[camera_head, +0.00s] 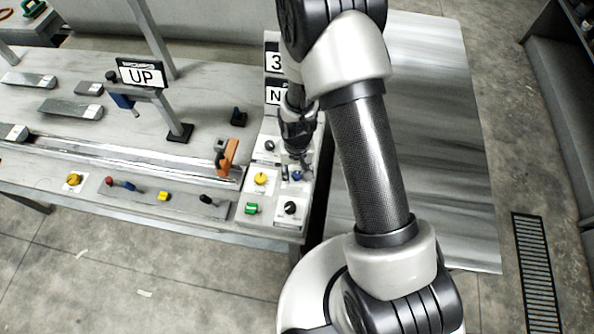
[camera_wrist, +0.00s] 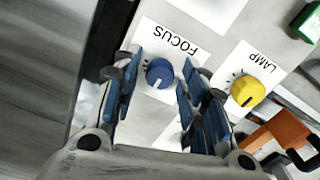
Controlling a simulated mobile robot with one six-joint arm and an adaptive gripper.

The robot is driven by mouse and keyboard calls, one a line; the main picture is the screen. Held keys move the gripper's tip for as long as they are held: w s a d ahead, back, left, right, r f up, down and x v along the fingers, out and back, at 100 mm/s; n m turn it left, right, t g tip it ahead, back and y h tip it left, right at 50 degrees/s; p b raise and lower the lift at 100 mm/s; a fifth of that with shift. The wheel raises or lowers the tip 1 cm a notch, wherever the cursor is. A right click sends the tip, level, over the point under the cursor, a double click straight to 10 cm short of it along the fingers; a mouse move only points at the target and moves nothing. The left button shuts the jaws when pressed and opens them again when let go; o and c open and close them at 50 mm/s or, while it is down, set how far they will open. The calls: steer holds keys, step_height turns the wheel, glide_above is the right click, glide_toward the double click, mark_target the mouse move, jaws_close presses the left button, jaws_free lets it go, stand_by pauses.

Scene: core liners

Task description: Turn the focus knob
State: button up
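The focus knob (camera_wrist: 159,73) is a round blue knob on a white plate printed FOCUS (camera_wrist: 176,42), seen upside down in the wrist view. A small part of the blue knob also shows in the head view (camera_head: 297,176), mostly hidden by my gripper. My gripper (camera_wrist: 160,84) points down at the panel with its blue-padded fingers apart, one on each side of the knob. Gaps show between the knob and both pads. I cannot tell how far the fingertips are above the plate. The gripper is small and dark in the head view (camera_head: 299,166).
A yellow lamp knob (camera_wrist: 247,91) sits right beside the focus plate. A green switch (camera_head: 252,208), a black knob (camera_head: 290,208) and another dark knob (camera_head: 269,146) are close by. An orange upright part (camera_head: 229,157) stands to the left. The bench edge is just right.

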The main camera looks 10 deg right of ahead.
mark_target(297, 174)
jaws_close()
steer(key=shift+m+b, duration=0.35)
steer(key=shift+m, duration=1.25)
steer(key=shift+o, duration=1.1)
jaws_free()
step_height(297, 174, up, 12)
